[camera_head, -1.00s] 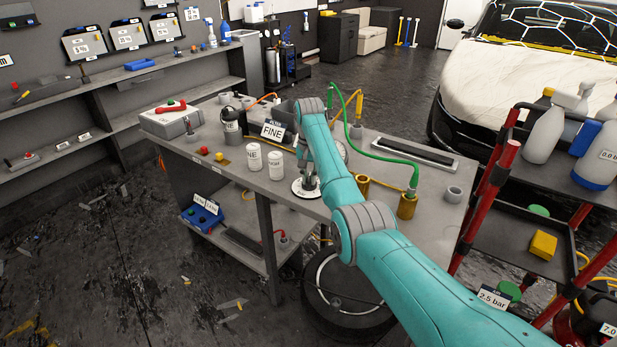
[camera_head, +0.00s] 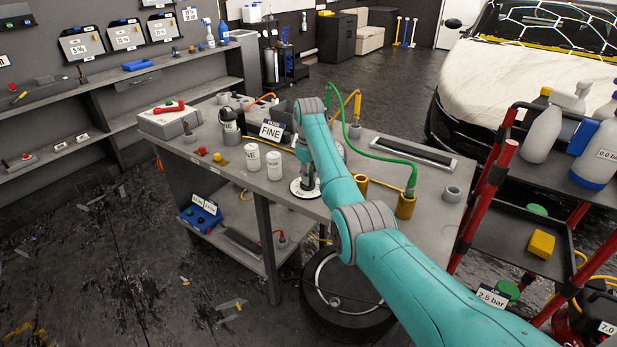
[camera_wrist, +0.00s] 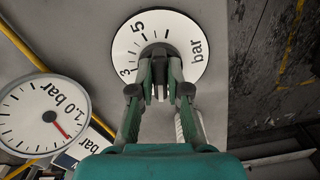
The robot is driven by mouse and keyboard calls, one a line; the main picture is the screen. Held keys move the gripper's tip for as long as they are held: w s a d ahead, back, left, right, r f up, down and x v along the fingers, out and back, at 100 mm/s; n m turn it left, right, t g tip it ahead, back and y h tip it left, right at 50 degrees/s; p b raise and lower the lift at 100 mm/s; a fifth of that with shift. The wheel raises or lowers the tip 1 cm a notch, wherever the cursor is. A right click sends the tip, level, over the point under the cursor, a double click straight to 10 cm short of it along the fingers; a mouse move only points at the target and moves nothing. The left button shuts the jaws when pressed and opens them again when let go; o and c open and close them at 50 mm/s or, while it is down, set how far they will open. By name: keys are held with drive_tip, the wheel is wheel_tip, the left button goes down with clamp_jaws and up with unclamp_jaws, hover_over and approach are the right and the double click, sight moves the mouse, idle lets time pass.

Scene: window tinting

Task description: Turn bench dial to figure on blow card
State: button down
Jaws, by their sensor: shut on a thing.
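The bench dial (camera_wrist: 193,66) is a round white disc marked "bar", with "5" and "3" readable in the wrist view. In the head view the dial (camera_head: 297,190) lies on the bench top, partly covered by my arm. My gripper (camera_wrist: 160,88) is shut on the dial's knob at its centre, and the fingers hide most of the knob. A round gauge (camera_wrist: 45,100) beside it reads "1.0 bar" and has a red needle. A white card marked "2.5 bar" (camera_head: 493,298) hangs at the red cart on the right.
The bench (camera_head: 240,187) holds two white canisters (camera_head: 274,166), a "FINE" card (camera_head: 270,131) and brass cups (camera_head: 405,206). A green hose (camera_head: 385,160) arches behind my arm. The red cart (camera_head: 490,190) with bottles stands close on the right.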

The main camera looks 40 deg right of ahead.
drive_tip(key=shift+n, duration=0.6)
drive_tip(key=c, duration=1.1)
unclamp_jaws()
drive_tip(key=shift+c, duration=0.2)
wheel_tip(320, 180, up, 12)
drive_tip(key=shift+f, duration=0.1)
